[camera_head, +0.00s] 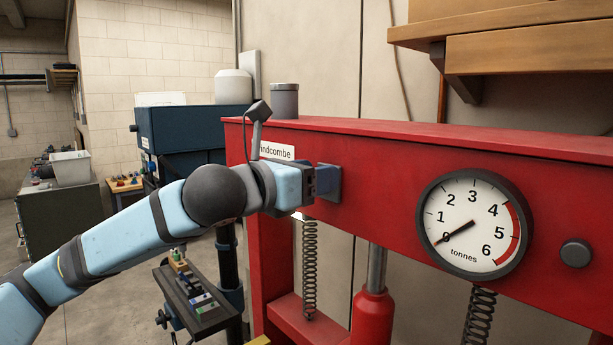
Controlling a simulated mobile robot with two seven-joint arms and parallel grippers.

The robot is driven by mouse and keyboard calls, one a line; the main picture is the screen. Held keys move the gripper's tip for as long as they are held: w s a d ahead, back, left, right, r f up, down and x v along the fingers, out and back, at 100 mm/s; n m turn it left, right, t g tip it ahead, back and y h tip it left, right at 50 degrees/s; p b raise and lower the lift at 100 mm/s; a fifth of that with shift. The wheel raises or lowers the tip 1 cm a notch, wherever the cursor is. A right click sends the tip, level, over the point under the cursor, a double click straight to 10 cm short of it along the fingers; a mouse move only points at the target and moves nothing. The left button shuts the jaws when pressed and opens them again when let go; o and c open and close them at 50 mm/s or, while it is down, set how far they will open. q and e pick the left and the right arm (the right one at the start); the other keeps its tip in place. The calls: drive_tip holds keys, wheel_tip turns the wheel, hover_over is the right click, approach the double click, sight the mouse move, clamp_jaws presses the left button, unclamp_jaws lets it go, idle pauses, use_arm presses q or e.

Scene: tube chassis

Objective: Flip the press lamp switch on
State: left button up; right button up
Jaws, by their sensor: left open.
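A small blue-grey box (335,181), which looks like the lamp switch, is fixed to the front of the red press beam (385,190). My left gripper (316,183) is at its left side, very close to it. The gripper is open, but its fingers are small and partly merge with the box in the picture. I cannot tell whether they touch it. The switch's lever and its position are hidden. My right gripper is not in view.
A round pressure gauge (475,223) and a dark knob (576,253) are on the beam to the right. A grey canister (285,101) stands on top. Springs (310,265) hang below. A wooden shelf (530,55) juts out at upper right.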

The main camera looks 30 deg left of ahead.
use_arm(q)
drive_tip(key=b+v, duration=0.8)
drive_tip(key=v, duration=0.6)
drive_tip(key=shift+b, duration=0.4)
drive_tip(key=shift+w, duration=0.15)
